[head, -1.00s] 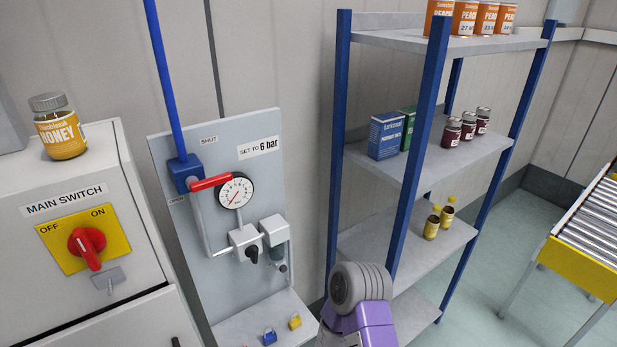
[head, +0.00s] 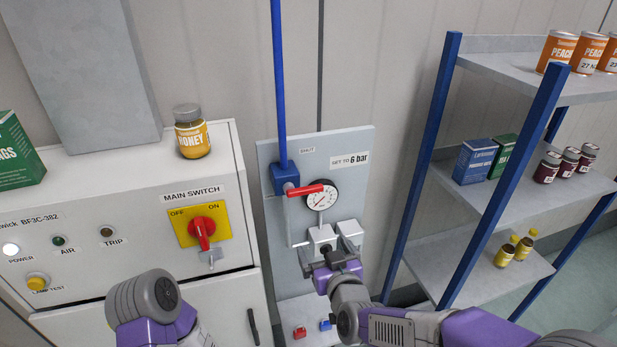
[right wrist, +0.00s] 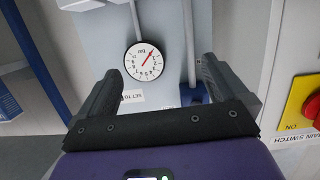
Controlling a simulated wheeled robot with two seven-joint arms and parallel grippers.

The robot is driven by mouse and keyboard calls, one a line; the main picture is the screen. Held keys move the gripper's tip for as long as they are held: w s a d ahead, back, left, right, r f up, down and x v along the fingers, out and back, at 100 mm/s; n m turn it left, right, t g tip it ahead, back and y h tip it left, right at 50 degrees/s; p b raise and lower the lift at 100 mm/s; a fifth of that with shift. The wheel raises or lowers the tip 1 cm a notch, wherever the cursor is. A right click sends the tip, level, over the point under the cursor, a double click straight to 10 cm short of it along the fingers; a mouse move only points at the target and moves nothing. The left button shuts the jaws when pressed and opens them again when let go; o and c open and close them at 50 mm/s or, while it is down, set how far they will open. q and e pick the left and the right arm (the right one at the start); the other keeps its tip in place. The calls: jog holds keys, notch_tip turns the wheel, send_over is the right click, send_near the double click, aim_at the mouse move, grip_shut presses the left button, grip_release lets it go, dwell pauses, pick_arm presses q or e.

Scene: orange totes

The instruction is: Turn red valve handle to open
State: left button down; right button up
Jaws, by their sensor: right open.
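The red valve handle (head: 305,190) points right, roughly level, from the blue valve (head: 285,178) at the foot of the blue pipe on the grey panel (head: 355,205). Its tip is beside the round gauge (head: 322,196). My right gripper (head: 333,262) is in front of the panel, below the handle and apart from it. In the right wrist view its fingers (right wrist: 158,72) are open and empty, with the gauge (right wrist: 144,61) between them and the blue valve (right wrist: 195,96) near the right finger. I cannot make out the handle there. My left gripper is out of view.
The white cabinet (head: 115,187) with the main switch (head: 202,229) stands left of the panel, a honey jar (head: 192,137) on top. A blue-post shelf (head: 443,205) stands right. Red and blue padlocks (head: 300,331) sit on the ledge below.

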jog(key=t+y+p, duration=0.1)
jog(key=t, duration=0.1)
send_near(306, 191)
jog(key=w, duration=0.1)
jog(key=x, duration=0.7)
jog(key=shift+w+a+p, duration=0.2)
jog(key=shift+w+p, duration=0.1)
jog(key=shift+p, duration=0.1)
